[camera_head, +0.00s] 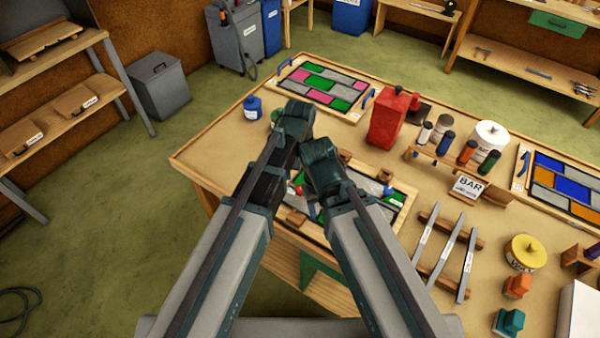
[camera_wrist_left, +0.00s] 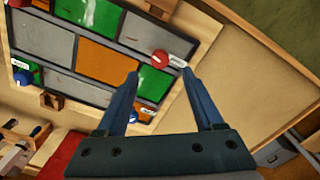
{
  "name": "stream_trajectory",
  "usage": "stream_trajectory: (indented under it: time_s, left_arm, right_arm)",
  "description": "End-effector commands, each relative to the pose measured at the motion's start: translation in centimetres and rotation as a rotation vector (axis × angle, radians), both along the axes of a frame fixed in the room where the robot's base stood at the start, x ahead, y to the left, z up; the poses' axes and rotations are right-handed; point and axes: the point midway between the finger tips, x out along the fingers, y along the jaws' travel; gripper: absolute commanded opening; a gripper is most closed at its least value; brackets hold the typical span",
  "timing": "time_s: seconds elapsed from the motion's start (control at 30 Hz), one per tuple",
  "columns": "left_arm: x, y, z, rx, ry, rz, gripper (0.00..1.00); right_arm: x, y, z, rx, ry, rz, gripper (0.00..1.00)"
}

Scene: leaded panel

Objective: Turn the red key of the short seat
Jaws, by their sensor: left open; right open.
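The leaded panel (camera_head: 398,197) lies in a wooden frame on the bench, under my two wrists in the head view. In the left wrist view the panel (camera_wrist_left: 58,48) shows grey, orange and green panes. A round red key (camera_wrist_left: 161,58) sits at its edge beside a small white label (camera_wrist_left: 177,61), too blurred to read. My left gripper (camera_wrist_left: 159,76) is open and empty, its fingertips either side of the line to this key; contact cannot be told. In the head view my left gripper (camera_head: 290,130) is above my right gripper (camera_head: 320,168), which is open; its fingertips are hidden.
A red block-like container (camera_head: 389,120), a rack of bottles (camera_head: 440,150) and metal bars (camera_head: 445,245) stand to the right. A blue pot (camera_head: 252,108) is at the left.

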Motion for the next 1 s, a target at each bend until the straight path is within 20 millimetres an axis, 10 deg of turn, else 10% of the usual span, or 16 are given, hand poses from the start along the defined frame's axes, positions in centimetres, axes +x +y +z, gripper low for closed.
stream_trajectory:
  time_s: [0.43, 1.0]
  left_arm:
    - [0.0, 0.0, 7.1, 0.000, 0.001, 0.000, 0.69]
    - [-2.5, 1.2, 6.0, 0.019, 0.007, -0.042, 0.69]
  right_arm:
    - [0.0, 0.0, 7.1, 0.001, 0.000, -0.004, 0.50]
    - [0.0, -0.1, 6.0, -0.005, -0.002, -0.003, 0.50]
